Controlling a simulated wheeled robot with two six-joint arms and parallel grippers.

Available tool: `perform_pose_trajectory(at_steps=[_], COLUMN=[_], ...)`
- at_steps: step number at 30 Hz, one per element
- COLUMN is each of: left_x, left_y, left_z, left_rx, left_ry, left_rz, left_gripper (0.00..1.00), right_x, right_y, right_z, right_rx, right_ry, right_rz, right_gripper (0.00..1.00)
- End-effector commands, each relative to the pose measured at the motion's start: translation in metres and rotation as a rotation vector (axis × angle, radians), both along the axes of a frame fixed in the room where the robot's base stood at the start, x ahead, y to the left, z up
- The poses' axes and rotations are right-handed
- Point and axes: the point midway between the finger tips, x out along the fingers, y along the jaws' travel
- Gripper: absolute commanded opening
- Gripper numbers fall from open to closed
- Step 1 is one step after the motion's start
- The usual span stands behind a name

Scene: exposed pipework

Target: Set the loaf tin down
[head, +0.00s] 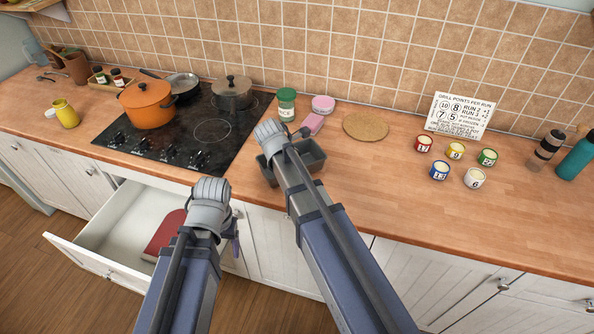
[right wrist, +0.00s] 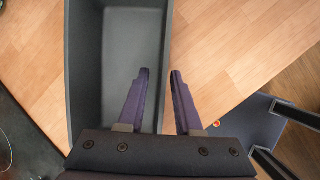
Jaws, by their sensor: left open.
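The loaf tin (head: 312,156) is a dark grey, deep rectangular tin over the wooden counter, right of the hob. My right arm covers part of it in the head view. In the right wrist view the empty inside of the tin (right wrist: 118,45) shows. My right gripper (right wrist: 160,73) straddles the tin's long wall, one finger inside and one outside, close together on it. I cannot tell whether the tin's base touches the counter. My left gripper (head: 235,243) is open and empty, over the open drawer's right side, its fingers mostly hidden.
The open drawer (head: 80,255) holds a red item (head: 165,235). The hob carries an orange pot (head: 148,104). Several numbered tins stand right; counter between is clear.

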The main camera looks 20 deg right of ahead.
Motion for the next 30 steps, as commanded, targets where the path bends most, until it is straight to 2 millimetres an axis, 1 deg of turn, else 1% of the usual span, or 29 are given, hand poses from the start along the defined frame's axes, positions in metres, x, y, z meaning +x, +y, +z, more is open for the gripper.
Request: perform_pose_trajectory(at_steps=[1,5,18,21,24,30], left_x=[0.000,0.000,0.000,0.000,0.000,0.000], left_y=[0.000,0.000,0.000,0.000,0.000,0.000], left_z=[0.009,0.025,0.091,0.101,0.105,0.104], left_rx=[0.000,0.000,0.000,0.000,0.000,0.000], left_ry=[0.000,0.000,0.000,0.000,0.000,0.000], left_rz=[0.000,0.000,-0.002,-0.002,-0.002,-0.002], left_gripper=[0.73,0.73,0.73,0.73,0.73,0.73], right_x=[-0.001,-0.004,-0.017,-0.019,-0.020,-0.023], right_y=[0.002,0.007,0.033,0.038,0.040,0.043], right_z=[0.009,0.025,0.091,0.101,0.105,0.104], right_rx=[0.000,0.000,0.000,0.000,-0.001,0.007], right_ry=[0.000,0.000,0.001,0.000,0.000,-0.004], right_rz=[0.001,0.000,0.002,0.001,0.000,-0.016], right_gripper=[0.34,0.34,0.34,0.34,0.34,0.34])
